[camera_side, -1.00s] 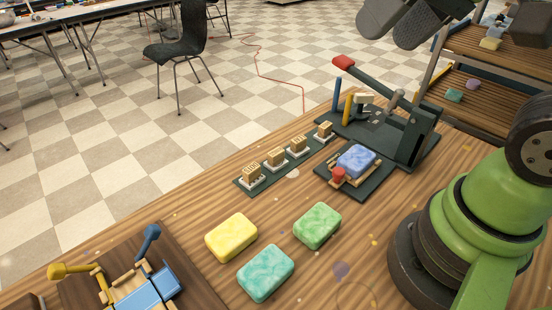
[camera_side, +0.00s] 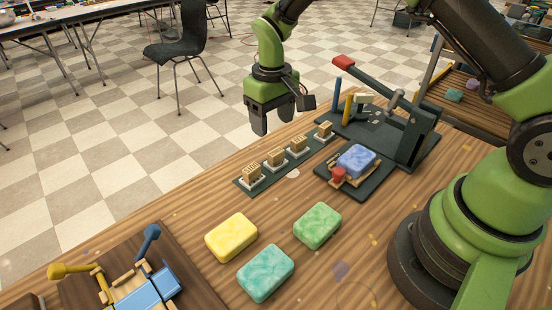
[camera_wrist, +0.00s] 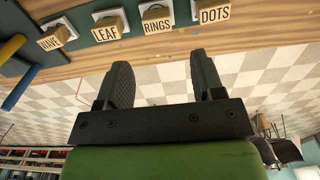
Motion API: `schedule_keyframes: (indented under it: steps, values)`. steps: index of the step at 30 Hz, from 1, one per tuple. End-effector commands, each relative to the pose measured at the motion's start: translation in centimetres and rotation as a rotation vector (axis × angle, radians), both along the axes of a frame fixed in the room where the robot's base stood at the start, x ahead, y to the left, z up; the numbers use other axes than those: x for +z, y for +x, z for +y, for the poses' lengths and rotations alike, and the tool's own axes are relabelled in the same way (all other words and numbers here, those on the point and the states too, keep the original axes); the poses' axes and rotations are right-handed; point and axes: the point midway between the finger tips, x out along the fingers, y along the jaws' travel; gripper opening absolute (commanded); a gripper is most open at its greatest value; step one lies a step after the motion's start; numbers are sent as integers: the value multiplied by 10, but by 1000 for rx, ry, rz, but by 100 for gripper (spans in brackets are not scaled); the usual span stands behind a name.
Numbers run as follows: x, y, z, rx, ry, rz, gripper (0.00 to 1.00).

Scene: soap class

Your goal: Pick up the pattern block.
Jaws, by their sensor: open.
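Several wooden pattern blocks stand in a row on white bases along a dark green rack (camera_side: 243,182). In the wrist view they read WAVE (camera_wrist: 54,41), LEAF (camera_wrist: 106,33), RINGS (camera_wrist: 157,24) and DOTS (camera_wrist: 214,13). In the side view, WAVE (camera_side: 324,130) is nearest the press, then LEAF (camera_side: 298,145), RINGS (camera_side: 276,157) and DOTS (camera_side: 251,172). My gripper (camera_side: 273,120) hangs above and behind the row, apart from the blocks. Its two fingers (camera_wrist: 160,78) are spread in the wrist view with nothing between them.
A lever press (camera_side: 400,130) stands right of the rack, with a blue soap (camera_side: 356,160) on its bed. Yellow (camera_side: 231,237), green (camera_side: 317,225) and teal (camera_side: 265,273) soaps lie in front. A wooden fixture (camera_side: 130,285) is at front left.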

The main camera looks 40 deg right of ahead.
Motion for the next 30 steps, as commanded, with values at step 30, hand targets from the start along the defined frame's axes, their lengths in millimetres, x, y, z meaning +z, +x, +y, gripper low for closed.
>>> schedule_keyframes:
  steps: [30]
  values:
    - [-91,-4,-2,-1,0,-2,52]
